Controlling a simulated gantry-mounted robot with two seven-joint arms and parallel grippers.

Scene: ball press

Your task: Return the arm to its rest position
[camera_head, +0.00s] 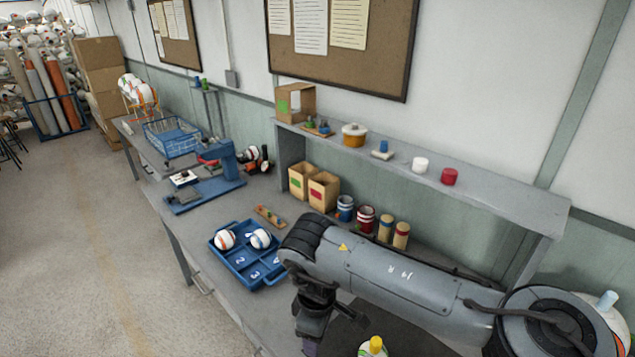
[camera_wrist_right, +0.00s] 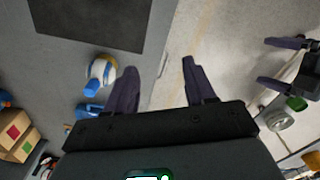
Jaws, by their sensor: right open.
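My right arm comes in from the right in the head view. Its gripper (camera_head: 315,340) hangs low near the table's front edge, partly cut off by the frame. In the right wrist view the right gripper (camera_wrist_right: 160,80) has its two purple fingers spread, with nothing between them. Two other purple fingers, apparently my left gripper (camera_wrist_right: 275,66), stand apart at the right of that view, and no object shows between them. The left arm is not in the head view.
A blue numbered tray (camera_head: 245,276) holds two balls, left of my right arm. A blue press (camera_head: 222,170) stands farther back. A shelf (camera_head: 480,190) runs along the wall behind the arm. A yellow-capped item (camera_head: 375,346) stands at the bottom edge. A dark mat (camera_wrist_right: 85,22) lies on the table.

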